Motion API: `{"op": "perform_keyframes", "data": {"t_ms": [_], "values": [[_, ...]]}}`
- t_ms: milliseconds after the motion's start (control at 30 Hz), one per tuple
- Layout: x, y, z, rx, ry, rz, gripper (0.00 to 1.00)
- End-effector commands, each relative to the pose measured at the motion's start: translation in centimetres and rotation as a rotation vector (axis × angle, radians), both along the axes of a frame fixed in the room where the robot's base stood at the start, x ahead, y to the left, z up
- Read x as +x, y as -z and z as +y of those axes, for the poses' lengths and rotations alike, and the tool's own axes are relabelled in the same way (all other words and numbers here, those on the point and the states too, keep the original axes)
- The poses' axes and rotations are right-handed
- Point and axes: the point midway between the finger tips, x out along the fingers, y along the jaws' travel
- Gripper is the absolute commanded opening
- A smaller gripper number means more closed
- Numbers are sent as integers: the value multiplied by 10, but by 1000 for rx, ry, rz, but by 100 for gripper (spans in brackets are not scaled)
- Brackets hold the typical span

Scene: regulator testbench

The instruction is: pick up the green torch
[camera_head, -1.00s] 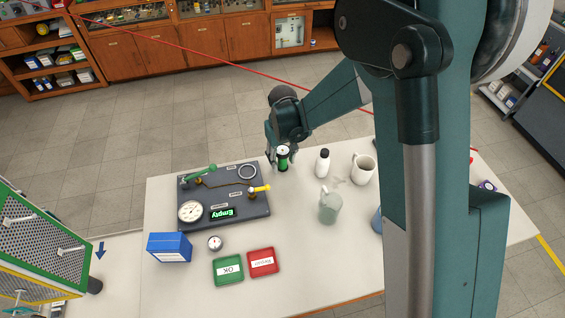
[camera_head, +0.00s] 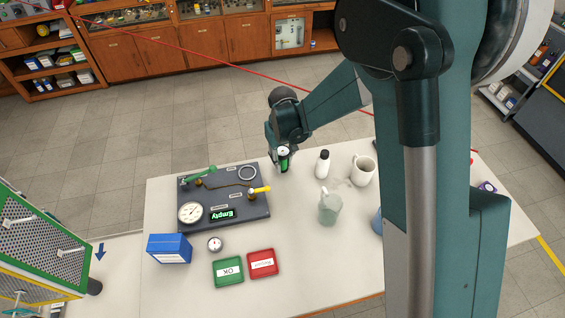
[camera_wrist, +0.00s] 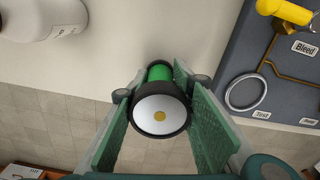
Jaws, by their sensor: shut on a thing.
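The green torch (camera_head: 284,162) has a green body and a black head with a white face. It stands near the table's far edge, right of the testbench board. My gripper (camera_head: 278,157) is at the torch and partly hides it. In the wrist view the torch (camera_wrist: 160,108) is between my gripper's two green finger pads (camera_wrist: 163,120), its white lens facing the camera. My gripper is shut on the torch. Whether the torch's base touches the table is hard to tell.
A white bottle (camera_head: 322,164), a mug (camera_head: 363,170) and a grey-green jug (camera_head: 329,207) stand to the right. Green (camera_head: 228,271) and red (camera_head: 262,262) trays lie nearer.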

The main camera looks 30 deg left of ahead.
Motion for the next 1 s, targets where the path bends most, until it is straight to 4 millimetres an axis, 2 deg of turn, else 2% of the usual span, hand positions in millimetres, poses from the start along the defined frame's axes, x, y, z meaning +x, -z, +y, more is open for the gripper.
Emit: {"op": "perform_keyframes", "data": {"t_ms": [267,800,1000], "values": [[0,-14,0,0,0,0,6],[0,-82,0,0,0,0,6],[0,-97,0,0,0,0,6]]}}
